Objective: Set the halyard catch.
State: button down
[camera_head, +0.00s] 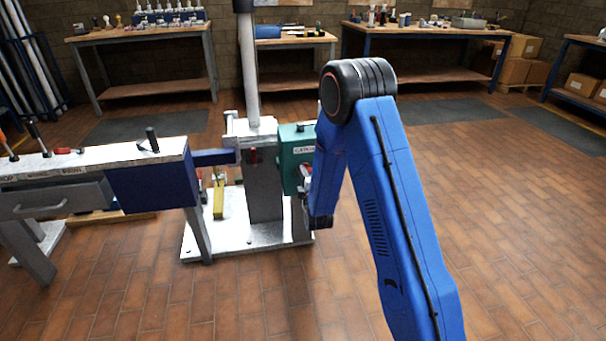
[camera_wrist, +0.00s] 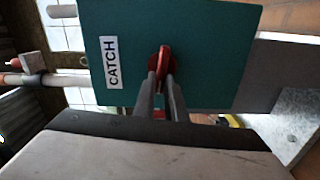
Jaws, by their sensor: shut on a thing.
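The halyard catch is a green box (camera_head: 290,143) labelled CATCH on the right side of the mast stand. In the wrist view the green box (camera_wrist: 195,50) fills the upper middle, with its white label at the left. A red lever (camera_wrist: 164,62) stands out from its face. My gripper (camera_wrist: 163,85) is shut on the red lever, one finger on each side of it. In the head view my blue arm hides the gripper and most of the box's right face.
The grey mast (camera_head: 249,65) rises from a stand on a white base plate (camera_head: 232,236). A workbench (camera_head: 95,155) with a blue end block stands close at the left. Benches line the back wall. The brick floor at the right is clear.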

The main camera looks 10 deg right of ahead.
jog(key=shift+f+n, duration=0.15)
jog(key=shift+n, duration=0.35)
jog(key=shift+s, duration=0.1)
jog(key=c, duration=1.8)
grip_release()
jog(key=shift+s, duration=0.1)
